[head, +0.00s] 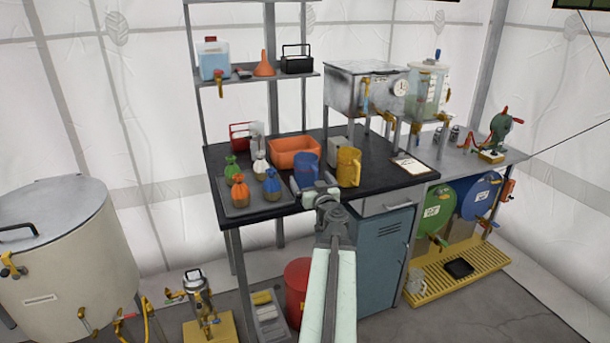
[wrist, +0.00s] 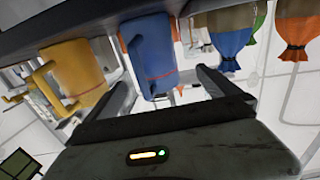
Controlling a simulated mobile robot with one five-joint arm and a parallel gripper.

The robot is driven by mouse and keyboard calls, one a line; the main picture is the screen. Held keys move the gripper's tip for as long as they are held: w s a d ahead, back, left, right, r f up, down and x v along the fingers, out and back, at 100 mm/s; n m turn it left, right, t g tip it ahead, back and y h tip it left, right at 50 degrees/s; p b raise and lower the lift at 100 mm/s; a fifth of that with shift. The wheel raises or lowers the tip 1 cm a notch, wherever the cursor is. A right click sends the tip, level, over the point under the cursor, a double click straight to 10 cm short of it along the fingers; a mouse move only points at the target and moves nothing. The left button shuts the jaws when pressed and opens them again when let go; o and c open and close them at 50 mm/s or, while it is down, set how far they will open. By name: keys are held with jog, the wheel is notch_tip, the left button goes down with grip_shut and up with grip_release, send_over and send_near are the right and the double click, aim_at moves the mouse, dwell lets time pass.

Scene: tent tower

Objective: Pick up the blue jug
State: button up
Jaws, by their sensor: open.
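The blue jug (head: 307,168) stands upright on the black bench top, near its front edge. In the wrist view, which looks upside down, the blue jug (wrist: 152,55) shows between and beyond my two fingers, with an orange line round it and its handle to the left. My gripper (head: 320,190) is just in front of the jug and covers its lower part in the head view. In the wrist view my gripper (wrist: 162,84) is open, with nothing held. Whether the fingertips touch the jug cannot be told.
A yellow jug (head: 348,167) stands close on the right of the blue one. A grey tray (head: 238,208) with several tied bags is on the left. An orange bin (head: 294,148) is behind. A paper sheet (head: 411,165) lies to the right.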

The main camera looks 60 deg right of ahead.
aim_at(309, 172)
jog(key=shift+x, duration=1.05)
jog(key=shift+w+d, duration=0.2)
jog(key=shift+d, duration=0.4)
jog(key=x, duration=0.4)
jog(key=shift+w+d, duration=0.1)
jog(key=shift+d, duration=0.2)
jog(key=shift+a, duration=0.1)
jog(key=c, duration=1.4)
jog(key=shift+r, duration=0.1)
